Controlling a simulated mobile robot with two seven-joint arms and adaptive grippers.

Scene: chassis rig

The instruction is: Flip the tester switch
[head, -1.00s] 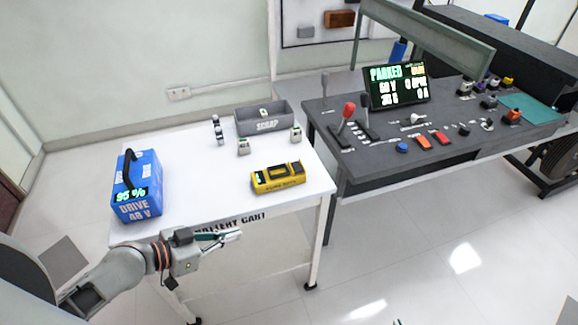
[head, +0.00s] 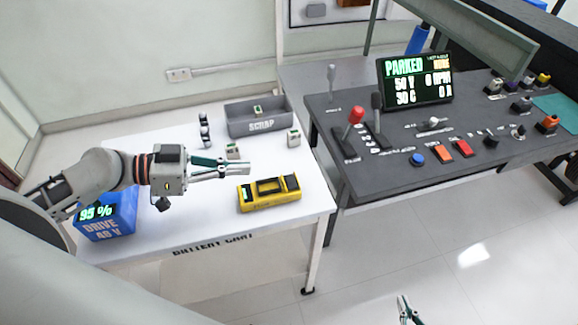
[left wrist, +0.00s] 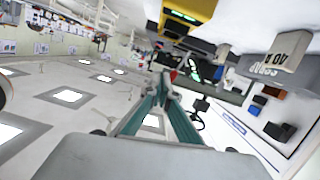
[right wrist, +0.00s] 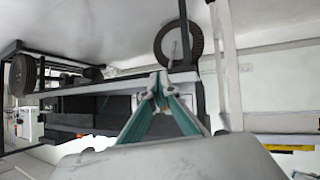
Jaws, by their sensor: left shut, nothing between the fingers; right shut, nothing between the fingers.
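The yellow tester (head: 268,199) lies on the white battery cart (head: 150,243), near its right front edge. It has a dark recess on top and a small green display at its left end; I cannot make out its switch. My left gripper (head: 249,168) is shut and empty, in the air behind and left of the tester as pictured. In the left wrist view the yellow tester (left wrist: 192,14) shows at the top edge, apart from the shut fingers (left wrist: 165,82). My right gripper (head: 406,304) is shut and empty, low over the floor in front of the console.
A blue drive battery (head: 112,225) stands at the cart's left, partly behind my left arm. A grey scrap bin (head: 240,127) holds a small cell. Other small cells (head: 293,138) stand near it. The dark console (head: 400,175) with levers and buttons is to the right.

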